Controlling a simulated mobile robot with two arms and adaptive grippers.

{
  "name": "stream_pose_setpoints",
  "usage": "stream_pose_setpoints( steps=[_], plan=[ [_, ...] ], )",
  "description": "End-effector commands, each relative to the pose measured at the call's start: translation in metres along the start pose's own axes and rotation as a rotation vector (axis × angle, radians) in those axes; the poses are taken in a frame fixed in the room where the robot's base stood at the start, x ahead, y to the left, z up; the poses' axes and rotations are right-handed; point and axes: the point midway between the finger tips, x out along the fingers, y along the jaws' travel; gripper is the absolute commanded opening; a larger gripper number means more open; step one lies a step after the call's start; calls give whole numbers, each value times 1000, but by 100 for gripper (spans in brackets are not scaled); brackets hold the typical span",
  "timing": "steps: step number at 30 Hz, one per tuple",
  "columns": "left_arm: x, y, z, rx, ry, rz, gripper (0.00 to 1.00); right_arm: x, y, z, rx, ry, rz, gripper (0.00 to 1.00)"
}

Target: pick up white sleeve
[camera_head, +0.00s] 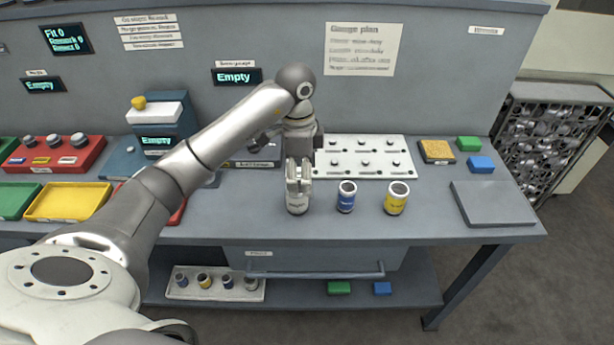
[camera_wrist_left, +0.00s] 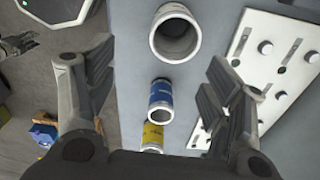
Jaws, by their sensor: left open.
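The white sleeve (camera_head: 297,204) stands upright on the bench, left of a blue sleeve (camera_head: 346,197) and a yellow sleeve (camera_head: 396,198). My left gripper (camera_head: 299,178) is directly above the white sleeve, pointing down, and hides part of its top. In the left wrist view the white sleeve (camera_wrist_left: 175,34) shows its open end near the top, between the spread fingers of the left gripper (camera_wrist_left: 158,75). The gripper is open and empty. A grey jointed part at the left wrist view's edge looks like my right gripper (camera_wrist_left: 18,45); its jaw state is unclear.
A white peg plate (camera_head: 365,157) lies behind the sleeves. A grey pad (camera_head: 493,204) is at the right, with green (camera_head: 468,144) and blue (camera_head: 481,164) blocks behind it. Yellow (camera_head: 68,202) and green trays are at the left. The bench's front edge is close to the sleeves.

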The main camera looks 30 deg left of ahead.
Motion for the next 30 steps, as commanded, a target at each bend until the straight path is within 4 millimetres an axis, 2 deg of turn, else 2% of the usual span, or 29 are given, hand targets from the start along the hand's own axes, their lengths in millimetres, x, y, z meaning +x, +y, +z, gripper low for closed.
stream_pose_setpoints(
  steps=[1,3,12,17,23,27,30],
  plan=[
    [-7,-5,7,-37,-27,-10,75,-4,0,7,1,-17,1,40],
    [-5,-7,13,-66,-47,-16,75,-5,1,12,1,-28,1,40],
    [39,-9,16,-69,-47,-17,75,-12,0,11,1,-28,0,40],
    [50,-9,16,-67,-45,-17,75,-15,1,10,1,-27,0,40],
    [76,-12,23,-69,-48,-14,75,-30,1,9,1,-26,0,40],
    [94,-13,23,-66,-46,-16,75,-32,1,8,1,-26,0,40],
    [98,-13,23,-65,-45,-19,75,-32,1,8,1,-26,0,40]
  ],
)
